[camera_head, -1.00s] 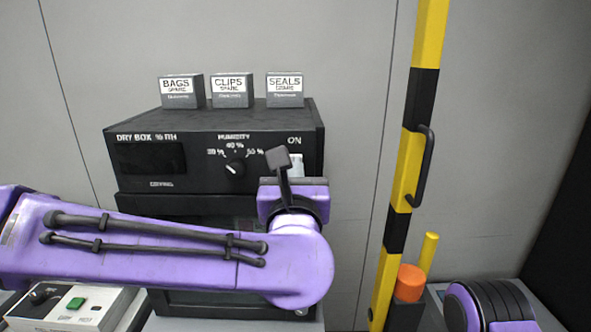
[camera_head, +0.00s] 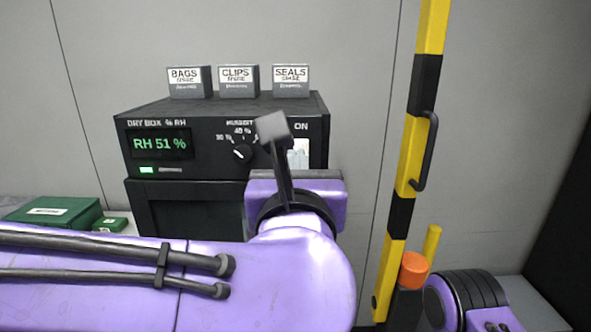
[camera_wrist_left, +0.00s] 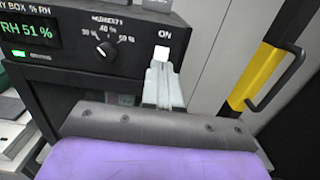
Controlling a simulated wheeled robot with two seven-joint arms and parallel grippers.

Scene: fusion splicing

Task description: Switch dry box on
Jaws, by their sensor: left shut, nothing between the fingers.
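The dry box (camera_head: 215,185) is a black cabinet with a front panel, a humidity dial (camera_head: 242,153) and a label ON. Its display (camera_head: 161,144) is lit and reads RH 51 % in green, with a green lamp (camera_head: 147,170) below. In the left wrist view, the white switch (camera_wrist_left: 162,54) sits under ON. My left gripper (camera_wrist_left: 161,72) is shut and empty, its pale fingertips right at the switch's lower edge; I cannot tell whether they touch it. In the head view my wrist and forearm cover much of the box's lower right. My right gripper is not in view.
Small boxes marked BAGS (camera_head: 190,82), CLIPS (camera_head: 238,80) and SEALS (camera_head: 290,81) stand on top. A yellow-black post (camera_head: 412,140) with a black handle rises to the right. Green cases (camera_head: 52,213) lie at the left.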

